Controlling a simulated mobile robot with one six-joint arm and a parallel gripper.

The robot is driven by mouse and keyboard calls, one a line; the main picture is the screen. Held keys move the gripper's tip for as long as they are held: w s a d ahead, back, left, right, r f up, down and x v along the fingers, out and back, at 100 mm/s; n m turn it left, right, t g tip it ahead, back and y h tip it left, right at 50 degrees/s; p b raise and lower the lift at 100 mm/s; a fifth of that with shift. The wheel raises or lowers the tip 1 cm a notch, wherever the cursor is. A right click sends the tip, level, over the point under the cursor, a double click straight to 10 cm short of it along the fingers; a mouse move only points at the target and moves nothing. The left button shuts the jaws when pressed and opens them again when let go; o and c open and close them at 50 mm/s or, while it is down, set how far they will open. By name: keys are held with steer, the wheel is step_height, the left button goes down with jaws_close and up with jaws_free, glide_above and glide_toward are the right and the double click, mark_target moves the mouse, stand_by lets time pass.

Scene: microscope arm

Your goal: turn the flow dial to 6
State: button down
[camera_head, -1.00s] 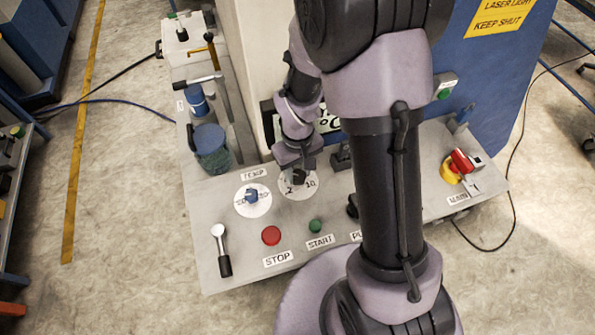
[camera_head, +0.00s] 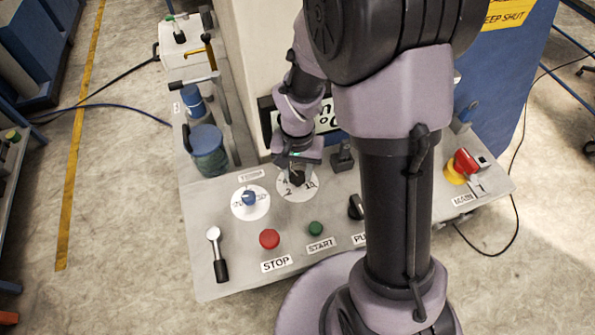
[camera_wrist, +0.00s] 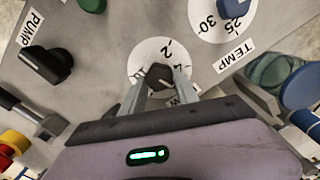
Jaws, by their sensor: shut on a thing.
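The flow dial is a dark knob (camera_wrist: 159,76) on a round white scale plate (camera_wrist: 147,53) in the wrist view. The marks 2, 4 and 10 show beside it. The knob's pointer reading cannot be made out clearly. My gripper (camera_wrist: 160,80) is shut on the knob, one finger on each side. In the head view my gripper (camera_head: 297,176) reaches down onto the same white plate (camera_head: 290,192), and its fingers hide most of the knob. Part of the scale is covered by the fingers and the gripper body.
The TEMP dial (camera_head: 249,198) with a blue knob sits left of the flow dial. A red STOP button (camera_head: 269,239), a green START button (camera_head: 316,228) and the black PUMP knob (camera_head: 355,206) lie nearer. A lever (camera_head: 217,255) stands at front left.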

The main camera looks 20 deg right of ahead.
mark_target(297, 175)
stand_by(0.3)
steer(key=c, duration=0.9)
jaws_free()
steer(key=shift+r, duration=0.1)
step_height(297, 175, up, 17)
steer(key=p, duration=0.6)
steer(key=shift+r, duration=0.1)
